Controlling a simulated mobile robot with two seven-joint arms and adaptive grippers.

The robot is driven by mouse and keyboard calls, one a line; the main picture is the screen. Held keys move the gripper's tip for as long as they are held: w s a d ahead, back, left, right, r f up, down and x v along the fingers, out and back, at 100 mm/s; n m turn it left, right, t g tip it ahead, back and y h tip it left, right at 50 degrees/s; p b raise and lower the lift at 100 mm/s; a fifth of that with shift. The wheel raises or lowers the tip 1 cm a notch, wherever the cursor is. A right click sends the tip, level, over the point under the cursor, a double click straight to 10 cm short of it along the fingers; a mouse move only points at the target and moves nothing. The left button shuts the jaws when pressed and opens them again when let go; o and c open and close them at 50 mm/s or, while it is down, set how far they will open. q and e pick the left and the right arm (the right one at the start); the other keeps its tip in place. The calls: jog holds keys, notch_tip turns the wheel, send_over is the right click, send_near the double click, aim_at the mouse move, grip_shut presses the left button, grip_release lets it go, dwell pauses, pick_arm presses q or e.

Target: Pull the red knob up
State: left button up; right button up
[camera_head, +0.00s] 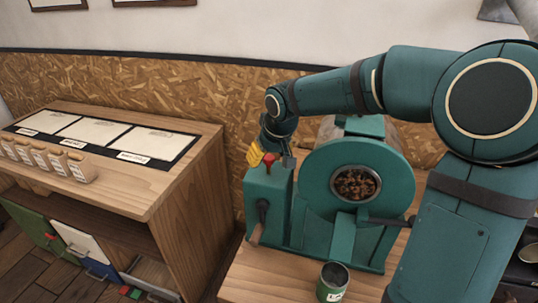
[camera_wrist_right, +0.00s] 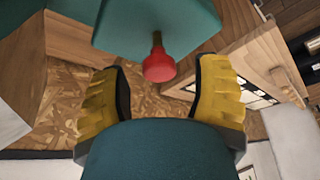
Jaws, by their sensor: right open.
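The red knob (camera_head: 269,158) sits on a short brass stem on top of the teal box at the left of the roaster (camera_head: 312,190). In the right wrist view the red knob (camera_wrist_right: 159,67) shows in the gap between my yellow fingers, a little beyond their tips, with its stem running to the teal box (camera_wrist_right: 155,25). My right gripper (camera_head: 262,156) is at the knob in the head view, and it also shows in the wrist view (camera_wrist_right: 152,85). It is open, with space on both sides of the knob. I cannot tell any contact. My left gripper is not in view.
A green can (camera_head: 333,282) stands in front of the roaster on the wooden table. A wooden cabinet (camera_head: 190,170) with sample cups (camera_head: 40,157) stands to the left, across a gap. The chipboard wall (camera_head: 215,85) is behind.

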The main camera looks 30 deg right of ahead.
jog(key=shift+r, duration=0.1)
jog(key=v, duration=1.1)
jog(key=shift+s+r, duration=0.15)
jog(key=shift+r, duration=0.25)
